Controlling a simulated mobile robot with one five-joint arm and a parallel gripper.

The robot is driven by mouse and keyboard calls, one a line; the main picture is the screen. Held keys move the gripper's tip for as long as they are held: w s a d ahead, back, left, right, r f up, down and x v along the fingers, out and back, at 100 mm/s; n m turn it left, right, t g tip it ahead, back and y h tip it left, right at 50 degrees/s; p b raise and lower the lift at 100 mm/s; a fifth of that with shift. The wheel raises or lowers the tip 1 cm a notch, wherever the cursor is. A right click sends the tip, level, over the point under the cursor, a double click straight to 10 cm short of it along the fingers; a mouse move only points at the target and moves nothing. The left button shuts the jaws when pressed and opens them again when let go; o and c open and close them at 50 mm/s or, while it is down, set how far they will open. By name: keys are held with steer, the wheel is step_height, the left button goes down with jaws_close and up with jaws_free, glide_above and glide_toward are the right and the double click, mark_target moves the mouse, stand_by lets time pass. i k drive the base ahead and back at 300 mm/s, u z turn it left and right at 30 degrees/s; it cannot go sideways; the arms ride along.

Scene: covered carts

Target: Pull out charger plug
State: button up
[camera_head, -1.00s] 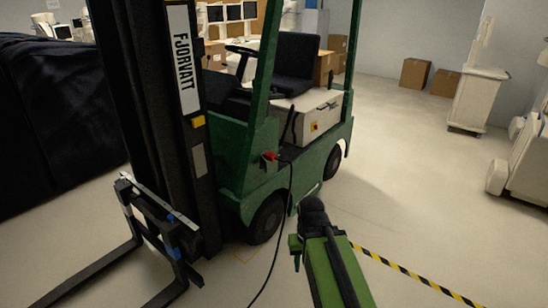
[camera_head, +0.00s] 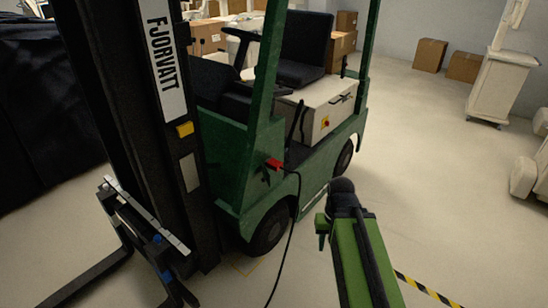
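The red charger plug (camera_head: 274,164) sits at the side of the green forklift (camera_head: 238,166), below its front post. A black cable (camera_head: 290,232) runs from the plug down to the floor. The plug appears to be in its socket; the socket itself is hidden. My green arm reaches up from the bottom right. Its dark end, my gripper (camera_head: 342,190), is to the right of the plug and lower in the picture, apart from it. The fingers cannot be made out, so I cannot tell whether they are open.
The forklift's mast and forks (camera_head: 150,240) stand at the left, beside a dark covered shape (camera_head: 40,110). A white cart (camera_head: 502,85) and cardboard boxes (camera_head: 430,55) stand at the back right. Yellow-black tape (camera_head: 428,290) marks the floor.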

mark_target(274, 164)
steer(key=u, duration=0.6)
steer(key=i, duration=1.1)
steer(key=u, duration=0.65)
